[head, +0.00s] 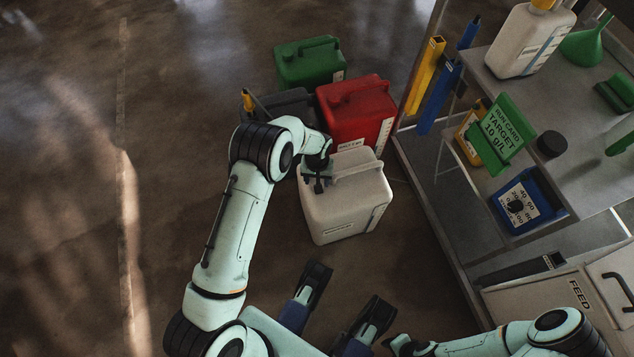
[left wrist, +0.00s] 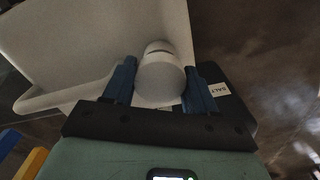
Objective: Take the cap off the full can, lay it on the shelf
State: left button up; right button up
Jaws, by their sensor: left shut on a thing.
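A white can (head: 345,215) with a moulded handle stands on the floor. My left gripper (head: 318,180) is at its top left corner, where it hides the cap in the head view. In the left wrist view the gripper (left wrist: 160,80) is shut on a pale round cap (left wrist: 160,75), one blue finger on each side. The can's white body (left wrist: 80,45) fills the upper left there. I cannot tell whether the cap still sits on the spout. My right gripper (head: 348,286) is open and empty near the bottom. The grey shelf (head: 490,70) is at the right.
A red can (head: 352,112), a green can (head: 308,62) and a dark can (head: 285,103) stand behind the white one. Floor at left is clear.

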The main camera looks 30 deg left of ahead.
pick_arm(q)
jog(key=shift+r+p, duration=1.45)
jog(key=shift+r, duration=1.05)
